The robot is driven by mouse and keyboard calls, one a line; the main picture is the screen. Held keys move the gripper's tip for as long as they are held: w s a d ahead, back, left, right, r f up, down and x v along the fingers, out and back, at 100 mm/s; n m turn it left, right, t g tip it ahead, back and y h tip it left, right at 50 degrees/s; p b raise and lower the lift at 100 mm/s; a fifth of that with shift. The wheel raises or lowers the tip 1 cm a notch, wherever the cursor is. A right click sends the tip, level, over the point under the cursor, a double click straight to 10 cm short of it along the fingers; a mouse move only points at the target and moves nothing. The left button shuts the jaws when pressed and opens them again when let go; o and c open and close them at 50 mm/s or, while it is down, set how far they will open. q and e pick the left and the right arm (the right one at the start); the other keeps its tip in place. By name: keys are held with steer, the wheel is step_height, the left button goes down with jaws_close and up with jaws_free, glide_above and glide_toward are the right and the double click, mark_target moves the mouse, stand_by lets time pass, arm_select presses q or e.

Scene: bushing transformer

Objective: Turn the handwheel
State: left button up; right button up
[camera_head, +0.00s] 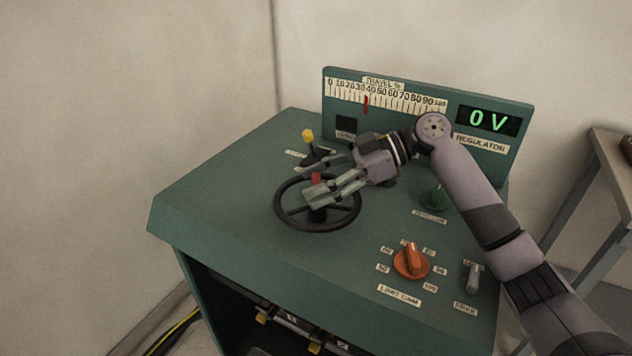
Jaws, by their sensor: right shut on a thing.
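The handwheel (296,223) is a dark spoked ring lying on top of a green console (230,190). My right gripper (313,191) reaches in from the right and is shut on the wheel at its upper part, by a small red mark (316,178). Its fingers cover part of the rim and the spokes. The travel scale (385,94) on the upright back panel has a red pointer (366,104) between about 30 and 40. My left gripper is not in view.
A yellow-knobbed lever (308,136) stands just behind the wheel. A green knob (434,197), an orange limit-cam knob (411,261) and a grey lever (473,275) stand to the right. A table (600,190) is at the right edge. The console's left top is clear.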

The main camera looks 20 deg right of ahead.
steer(key=o, duration=1.7)
steer(key=shift+d, duration=0.1)
steer(key=v, duration=1.1)
steer(key=shift+d, duration=0.35)
steer(key=shift+s+r, duration=0.1)
steer(key=shift+r, duration=0.05)
